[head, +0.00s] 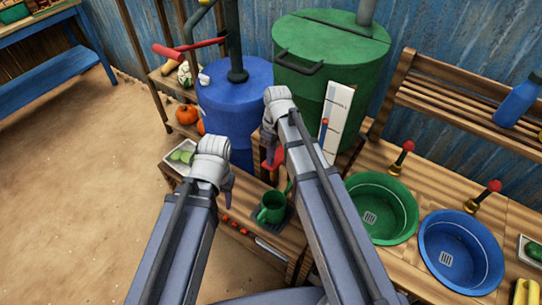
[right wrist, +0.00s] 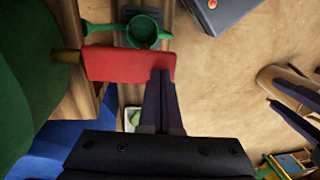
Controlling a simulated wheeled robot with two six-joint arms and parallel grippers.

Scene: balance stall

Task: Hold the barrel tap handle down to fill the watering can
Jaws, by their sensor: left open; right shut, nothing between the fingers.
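The green watering can (head: 271,208) stands on a dark square mat (head: 284,222) on the wooden stand; it also shows in the right wrist view (right wrist: 142,31). The red tap handle (head: 270,160) on the green barrel (head: 325,55) is partly hidden by my right arm in the head view. In the right wrist view the red handle (right wrist: 125,64) lies across the picture, between the can and my gripper. My right gripper (right wrist: 160,73) is shut and empty, its fingertips overlapping the handle's free end; contact is unclear. My left gripper (head: 228,200) is open and empty, left of the can.
A gauge board (head: 337,115) stands at the green barrel. A blue barrel (head: 235,100) is to its left. A white tray of green vegetables (head: 181,156) is close to my left gripper. Green (head: 381,208) and blue (head: 460,250) basins are right. The sandy floor at left is clear.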

